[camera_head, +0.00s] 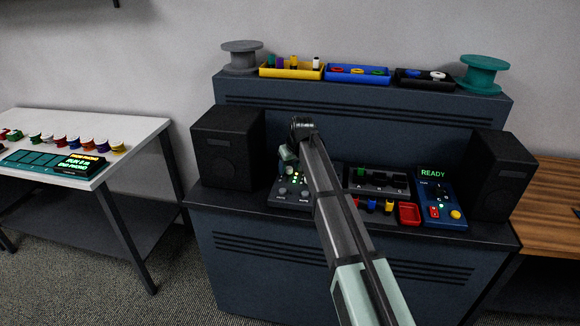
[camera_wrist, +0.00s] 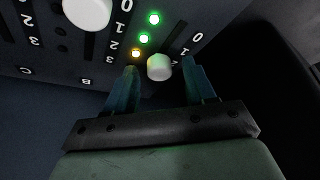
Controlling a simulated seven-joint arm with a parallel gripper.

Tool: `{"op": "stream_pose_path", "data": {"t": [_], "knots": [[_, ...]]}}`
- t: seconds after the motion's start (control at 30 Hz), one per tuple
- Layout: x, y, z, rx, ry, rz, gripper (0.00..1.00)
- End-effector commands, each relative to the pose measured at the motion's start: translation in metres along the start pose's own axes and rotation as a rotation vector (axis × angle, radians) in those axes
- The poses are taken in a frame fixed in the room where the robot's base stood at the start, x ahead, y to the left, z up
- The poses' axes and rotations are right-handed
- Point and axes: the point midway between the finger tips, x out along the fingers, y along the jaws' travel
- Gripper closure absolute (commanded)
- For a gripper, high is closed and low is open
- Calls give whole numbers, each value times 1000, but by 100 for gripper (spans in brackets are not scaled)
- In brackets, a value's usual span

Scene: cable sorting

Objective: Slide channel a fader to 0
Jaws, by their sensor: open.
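The dark mixer panel (camera_wrist: 60,52) fills the top of the wrist view, with number scales and the letters B and C. A white fader knob (camera_wrist: 159,67) stands in the rightmost column, close to its 2 mark; its letter is hidden. My gripper (camera_wrist: 161,72) is open, with one teal finger on each side of this knob. I cannot tell whether either finger touches it. Another white knob (camera_wrist: 87,12) is in the B column. In the head view the mixer (camera_head: 290,192) sits at the console's left, partly covered by my arm and gripper.
Green and orange lights (camera_wrist: 144,39) are lit beside the knob. A black speaker (camera_head: 228,148) stands close left of the mixer.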

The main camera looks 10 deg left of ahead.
Motion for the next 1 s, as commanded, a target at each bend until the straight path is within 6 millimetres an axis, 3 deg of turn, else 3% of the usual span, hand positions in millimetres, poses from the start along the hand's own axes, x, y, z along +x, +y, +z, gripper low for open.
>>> {"op": "stream_pose_path", "data": {"t": [0.13,0.7,1.0], "knots": [[0,0,0,0,0,0,46],[0,0,0,0,0,0,100],[-1,0,0,0,0,0,100]]}}
